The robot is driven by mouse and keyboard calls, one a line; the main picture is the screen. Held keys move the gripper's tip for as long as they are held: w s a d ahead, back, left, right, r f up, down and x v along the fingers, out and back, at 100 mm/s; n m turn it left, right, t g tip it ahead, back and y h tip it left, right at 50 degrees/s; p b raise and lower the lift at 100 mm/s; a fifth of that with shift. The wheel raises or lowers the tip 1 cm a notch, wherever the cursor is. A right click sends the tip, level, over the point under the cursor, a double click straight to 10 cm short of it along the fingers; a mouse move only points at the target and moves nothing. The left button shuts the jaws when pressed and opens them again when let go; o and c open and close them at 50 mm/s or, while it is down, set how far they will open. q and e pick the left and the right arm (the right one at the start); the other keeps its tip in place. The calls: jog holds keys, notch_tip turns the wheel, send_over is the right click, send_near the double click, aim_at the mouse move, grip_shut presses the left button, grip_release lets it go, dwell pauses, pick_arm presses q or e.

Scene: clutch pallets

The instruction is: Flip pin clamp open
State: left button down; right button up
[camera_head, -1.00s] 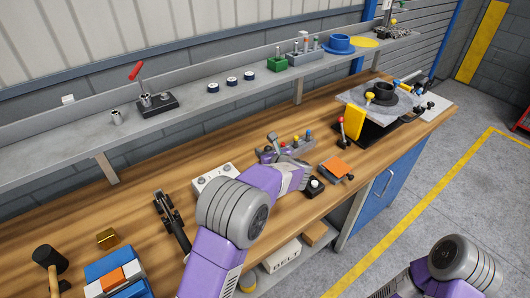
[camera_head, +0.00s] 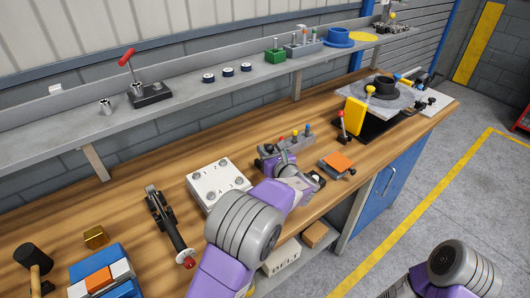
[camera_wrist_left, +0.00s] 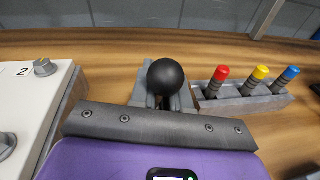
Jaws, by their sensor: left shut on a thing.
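A black ball knob (camera_wrist_left: 166,77) stands at the middle of the left wrist view, in front of a grey block; I take it to be the pin clamp's handle. My left gripper (camera_head: 268,163) reaches over the bench between the white box and the pin rack. In the left wrist view its jaws (camera_wrist_left: 165,103) are shut just below the ball knob, and the grey palm edge hides the lower part. The clamp's body is mostly hidden by my gripper in the head view. My right arm shows at the lower right; its gripper is not in view.
A rack (camera_wrist_left: 245,103) with red, yellow and blue pins stands close on the right. A white box (camera_head: 217,183) is close on the left. An orange-topped block (camera_head: 338,162) lies to the right. A black lever tool (camera_head: 168,226) lies further left.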

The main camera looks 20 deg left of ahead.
pick_arm(q)
jog(key=c, duration=1.2)
grip_release()
jog(key=shift+w+d+r, duration=0.1)
jog(key=shift+d+r, duration=0.05)
jog(key=shift+r, duration=0.4)
jog(key=shift+f, duration=0.1)
jog(key=shift+s+d, duration=0.1)
jog(key=shift+s, duration=0.1)
jog(key=p+v, duration=0.1)
jog(key=v, duration=0.6)
jog(key=shift+s+d+p, duration=0.1)
jog(key=shift+s+p, duration=0.05)
jog(key=shift+p, duration=0.2)
